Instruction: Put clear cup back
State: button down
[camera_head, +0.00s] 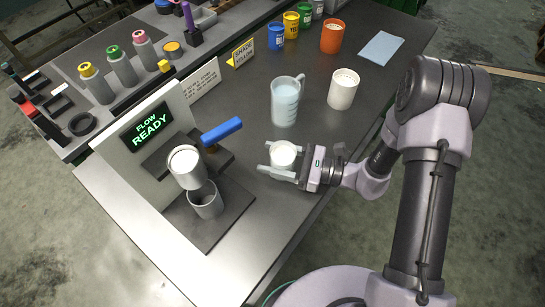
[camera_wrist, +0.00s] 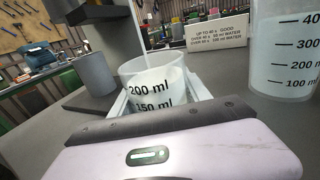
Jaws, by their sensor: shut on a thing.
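The clear cup (camera_head: 283,154) with white contents is between the fingers of my gripper (camera_head: 267,158). My gripper is shut on it, and the cup looks upright. In the wrist view the clear cup (camera_wrist: 152,75) shows 200 ml and 150 ml marks between the pale fingers. It is over the grey table (camera_head: 255,200), right of the dispenser. I cannot tell whether its base touches the table. The fingers hide its lower part.
The dispenser (camera_head: 125,165) reads FLOW READY and has a blue lever (camera_head: 221,131). A grey cup (camera_head: 206,201) stands under its spout. A measuring jug (camera_head: 285,102), white cup (camera_head: 342,90) and orange cup (camera_head: 332,38) stand behind my gripper. A blue cloth (camera_head: 381,48) lies at the back right.

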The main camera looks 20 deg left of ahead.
jog(key=c, duration=0.5)
grip_release()
jog(key=shift+f, duration=0.1)
jog(key=d+p, duration=0.3)
jog(key=d, duration=0.9)
jog(key=shift+r+p, duration=0.2)
jog(key=shift+p, duration=0.1)
jog(key=s+d+r+n+t+h, duration=0.2)
jog(key=s+d+r+n+h, duration=0.1)
jog(key=r, duration=0.4)
jog(key=s+d+r+n+t+h, duration=0.2)
jog(key=s+d+r+n+h, duration=0.1)
jog(key=s+r+n+h, duration=0.2)
jog(key=s+d+r+n+t+h, duration=0.1)
jog(key=s+r+n+h, duration=0.3)
jog(key=r+h, duration=0.4)
notch_tip(320, 180, up, 3)
jog(key=shift+d+r+n+t, duration=0.2)
jog(key=shift+d+n+t, duration=0.2)
jog(key=shift+d+n, duration=0.45)
